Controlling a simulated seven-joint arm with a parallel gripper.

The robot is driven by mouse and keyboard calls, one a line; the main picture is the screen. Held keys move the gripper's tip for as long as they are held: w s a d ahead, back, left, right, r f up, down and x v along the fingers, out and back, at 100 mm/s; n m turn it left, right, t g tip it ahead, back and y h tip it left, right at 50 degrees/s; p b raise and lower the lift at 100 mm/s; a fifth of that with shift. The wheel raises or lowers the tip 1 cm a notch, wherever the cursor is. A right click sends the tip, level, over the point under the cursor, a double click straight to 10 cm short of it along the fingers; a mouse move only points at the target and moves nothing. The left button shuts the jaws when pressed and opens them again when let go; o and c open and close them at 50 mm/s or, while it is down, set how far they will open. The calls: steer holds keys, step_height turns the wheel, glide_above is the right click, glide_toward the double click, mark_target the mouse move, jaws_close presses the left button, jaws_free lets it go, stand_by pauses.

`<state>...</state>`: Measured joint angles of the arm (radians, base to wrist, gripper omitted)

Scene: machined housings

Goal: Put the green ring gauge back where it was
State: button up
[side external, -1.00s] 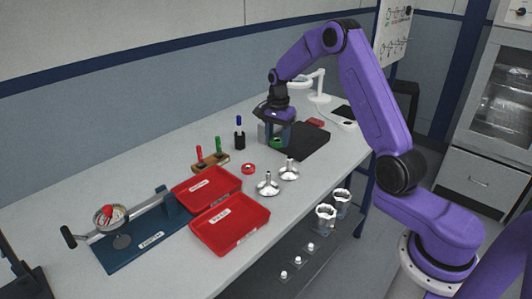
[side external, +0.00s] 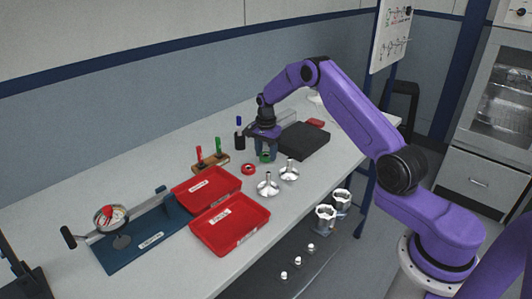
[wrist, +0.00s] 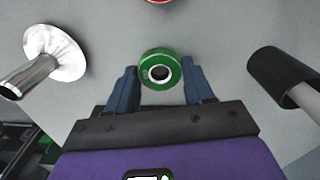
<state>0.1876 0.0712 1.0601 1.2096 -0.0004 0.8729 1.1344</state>
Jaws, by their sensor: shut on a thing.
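The green ring gauge (wrist: 160,66) is held between the two blue fingers of my gripper (wrist: 160,80) in the wrist view. Its bore and top face are visible. In the side external view the green ring gauge (side external: 265,156) shows at the fingertips of my gripper (side external: 265,152), low over the table. I cannot tell whether it touches the table. A red ring gauge (side external: 248,169) lies on the table to its left, and its edge also shows at the top of the wrist view (wrist: 158,1).
Two silver flanged parts (side external: 268,185) (side external: 289,171) stand just in front. A dark cup (side external: 240,140) with a blue-topped tool is behind left. Red trays (side external: 230,225) and a wooden rack (side external: 211,162) are farther left.

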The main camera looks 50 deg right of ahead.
steer(key=shift+f, duration=0.35)
steer(key=o, duration=1.1)
steer(key=shift+o, duration=0.2)
steer(key=shift+r, duration=0.15)
step_height(320, 180, up, 12)
steer(key=s+a+r+n, duration=0.2)
steer(key=a+n, duration=0.1)
steer(key=a, duration=0.3)
steer(key=s+a+r+n, duration=0.2)
steer(key=a+r+n, duration=0.1)
steer(key=a, duration=0.3)
steer(key=s+a+r+n, duration=0.3)
steer(key=s+a+n, duration=0.6)
steer(key=s, duration=0.4)
steer(key=s+f+n, duration=0.1)
steer(key=s+n, duration=1.2)
steer(key=s, duration=1.4)
steer(key=shift+d+f+n, duration=0.2)
steer(key=shift+d+n, duration=0.1)
steer(key=shift+d, duration=0.05)
